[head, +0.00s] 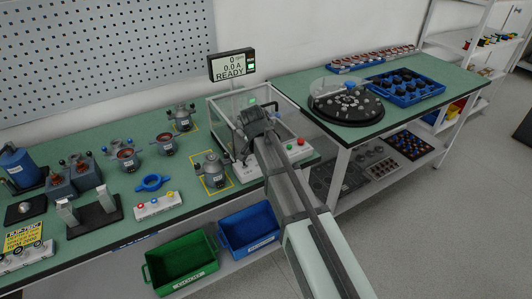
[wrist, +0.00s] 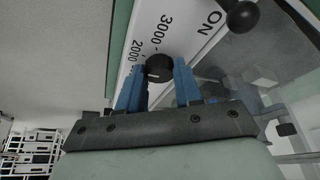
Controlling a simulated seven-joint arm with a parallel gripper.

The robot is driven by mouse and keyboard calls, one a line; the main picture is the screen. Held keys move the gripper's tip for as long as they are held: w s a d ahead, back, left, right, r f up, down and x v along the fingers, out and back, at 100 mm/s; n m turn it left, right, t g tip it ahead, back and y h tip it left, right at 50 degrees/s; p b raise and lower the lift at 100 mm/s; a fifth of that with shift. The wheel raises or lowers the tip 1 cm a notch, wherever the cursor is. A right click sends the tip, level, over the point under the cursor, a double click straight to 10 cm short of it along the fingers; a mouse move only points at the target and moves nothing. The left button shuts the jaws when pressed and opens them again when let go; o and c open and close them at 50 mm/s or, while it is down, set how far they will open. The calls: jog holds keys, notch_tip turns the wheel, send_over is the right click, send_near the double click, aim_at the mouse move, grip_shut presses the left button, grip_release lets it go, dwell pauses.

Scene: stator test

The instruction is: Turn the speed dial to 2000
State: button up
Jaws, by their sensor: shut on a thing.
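The black speed dial (wrist: 158,66) sits on a white panel in the wrist view, with "2000" and "3000" printed beside it. A pale line shows on the dial's face; I cannot tell exactly which mark it points to. My gripper (wrist: 160,75) has its two blue fingers on either side of the dial, shut on it. In the head view my gripper (head: 256,124) is at the clear-walled test box, and my arm hides the dial there. The display (head: 231,64) above reads 0, 0.0 A and READY.
A black-knobbed lever (wrist: 242,16) stands near the printed "ON" by the dial. Red and green buttons (head: 295,144) are on the test box's front. A motor stator (head: 212,168) stands in a yellow outline to the left. Green (head: 180,262) and blue bins are below.

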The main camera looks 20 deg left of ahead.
dwell(0.4)
jog(key=o, duration=1)
jog(key=shift+o, duration=0.2)
jog(key=v, duration=1.3)
jog(key=shift+s+r, duration=0.2)
jog(key=shift+r, duration=0.15)
jog(key=shift+f, duration=0.1)
